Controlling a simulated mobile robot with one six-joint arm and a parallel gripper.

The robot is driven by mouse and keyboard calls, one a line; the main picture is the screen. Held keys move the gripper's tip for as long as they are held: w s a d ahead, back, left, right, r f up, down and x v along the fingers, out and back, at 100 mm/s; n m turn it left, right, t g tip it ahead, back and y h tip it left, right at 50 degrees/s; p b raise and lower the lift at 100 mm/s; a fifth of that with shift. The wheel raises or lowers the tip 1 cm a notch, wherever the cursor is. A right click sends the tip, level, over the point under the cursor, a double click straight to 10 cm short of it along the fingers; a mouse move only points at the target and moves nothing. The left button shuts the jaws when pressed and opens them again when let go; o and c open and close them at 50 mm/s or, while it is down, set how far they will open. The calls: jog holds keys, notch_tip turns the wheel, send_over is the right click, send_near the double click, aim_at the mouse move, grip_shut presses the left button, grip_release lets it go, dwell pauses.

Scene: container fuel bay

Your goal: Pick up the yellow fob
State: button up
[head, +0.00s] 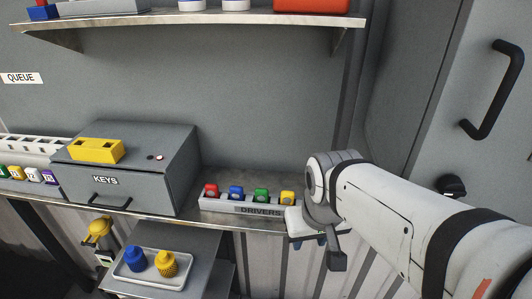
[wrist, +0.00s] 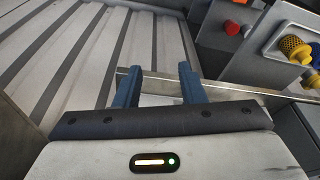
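The yellow fob (head: 287,198) stands at the right end of the rack labelled DRIVERS (head: 222,206), beside the green fob (head: 261,195), blue fob (head: 236,192) and red fob (head: 211,190). My gripper (head: 318,241) is just right of and below the rack's right end, close to the shelf's front edge and apart from the yellow fob. In the wrist view my gripper (wrist: 158,74) has its two blue fingers spread, with no object held between them. The yellow fob is not visible in the wrist view.
A grey KEYS box (head: 150,185) with a yellow block (head: 96,150) on top stands left of the rack. Below, a tray (head: 150,283) holds a blue and a yellow knurled cap. An upper shelf (head: 200,24) overhangs the back. A door with a black handle (head: 497,90) is right.

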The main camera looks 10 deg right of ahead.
aim_at(288, 192)
jog(key=shift+o, duration=0.4)
jog(key=shift+s+a, duration=0.1)
jog(key=shift+a, duration=0.15)
jog(key=shift+o, duration=0.8)
jog(key=shift+w+r, duration=0.3)
jog(key=shift+r, duration=0.05)
jog(key=shift+o, duration=1)
jog(key=w+r+m+g+p, duration=0.1)
jog(key=w+r, duration=0.1)
jog(key=w, duration=0.2)
jog(key=w+r+m+p, duration=0.1)
jog(key=w+r, duration=0.2)
jog(key=w, duration=0.2)
jog(key=w+r+m+g+p, duration=0.1)
jog(key=w+r, duration=0.2)
jog(key=w, duration=0.1)
jog(key=shift+w+a+g, duration=0.15)
jog(key=shift+a+g, duration=0.15)
jog(key=shift+w+f, duration=0.2)
jog(key=shift+f, duration=0.05)
jog(key=shift+s+a+f+p, duration=0.1)
jog(key=shift+f+p, duration=0.2)
jog(key=shift+f, duration=3.3)
